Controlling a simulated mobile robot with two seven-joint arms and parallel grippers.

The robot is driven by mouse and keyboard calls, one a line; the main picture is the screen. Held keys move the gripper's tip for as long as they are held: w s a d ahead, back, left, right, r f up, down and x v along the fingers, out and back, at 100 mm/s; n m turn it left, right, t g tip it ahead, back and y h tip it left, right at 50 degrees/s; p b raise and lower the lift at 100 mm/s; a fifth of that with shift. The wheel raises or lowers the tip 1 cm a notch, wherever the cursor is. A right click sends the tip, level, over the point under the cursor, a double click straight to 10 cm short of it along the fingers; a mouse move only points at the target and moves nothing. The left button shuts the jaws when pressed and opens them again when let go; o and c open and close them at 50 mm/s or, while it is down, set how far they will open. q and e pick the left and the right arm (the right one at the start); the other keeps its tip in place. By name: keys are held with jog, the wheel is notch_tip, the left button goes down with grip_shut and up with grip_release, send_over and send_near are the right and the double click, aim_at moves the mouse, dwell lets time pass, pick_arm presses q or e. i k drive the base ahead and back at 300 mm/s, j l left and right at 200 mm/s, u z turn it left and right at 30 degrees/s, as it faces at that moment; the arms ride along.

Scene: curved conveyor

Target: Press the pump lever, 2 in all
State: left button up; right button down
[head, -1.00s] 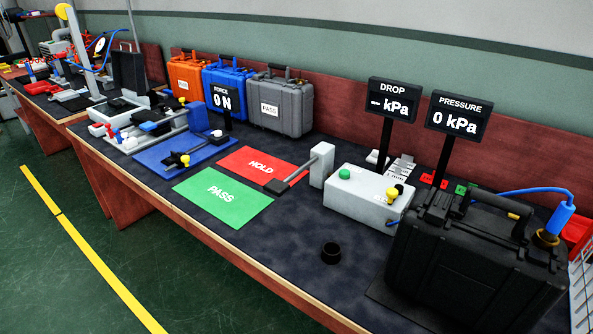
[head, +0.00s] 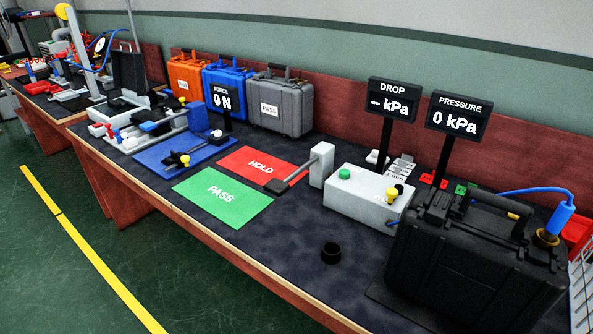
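A lever (head: 291,181) with a grey arm and a dark pad at its low end reaches left from a light grey upright block (head: 321,164). It slopes down so that its pad lies near the right edge of the red HOLD mat (head: 262,163); whether it touches the mat I cannot tell. I cannot tell for sure that this is the pump lever. A pressure display (head: 457,116) reads 0 kPa, and a drop display (head: 394,99) reads a dash and kPa. Neither of my grippers is in view.
A grey box (head: 367,198) with green and yellow knobs stands right of the lever. A black case (head: 475,255) with a blue hose fitting (head: 560,218) stands at the right. A green PASS mat (head: 222,197) and a small black ring (head: 330,252) lie in front. Bench between them is clear.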

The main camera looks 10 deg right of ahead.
aim_at(275, 187)
jog(key=i+j+z, duration=0.45)
jog(key=j, duration=0.25)
jog(key=j+z, duration=0.25)
jog(key=i+j+z, duration=0.2)
jog(key=j, duration=0.3)
jog(key=j+z, duration=0.25)
jog(key=j, duration=0.2)
